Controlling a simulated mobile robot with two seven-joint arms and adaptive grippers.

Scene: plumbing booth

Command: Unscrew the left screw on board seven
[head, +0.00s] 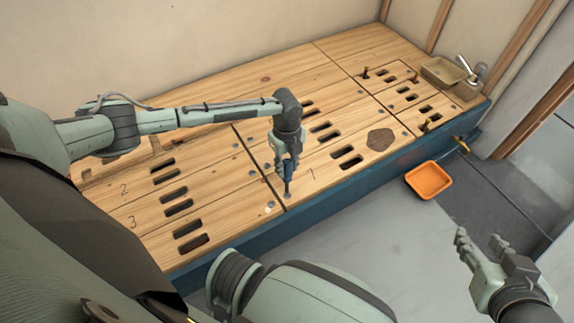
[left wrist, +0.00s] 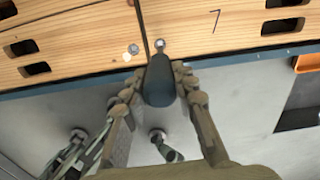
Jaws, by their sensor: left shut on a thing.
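Board seven (head: 345,135) is a wooden plank with dark slots, marked 7 near its front end. In the left wrist view its left screw (left wrist: 160,43) shows as a small grey head close to the board's front edge. My left gripper (head: 287,176) is shut on a dark blue-grey cylindrical tool (left wrist: 160,82), which points down at that screw. My right gripper (head: 480,240) is open and empty over the floor at the lower right.
A small white piece (head: 268,208) lies near the front edge of the neighbouring board. An orange tray (head: 428,181) sits on the floor beside the platform.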

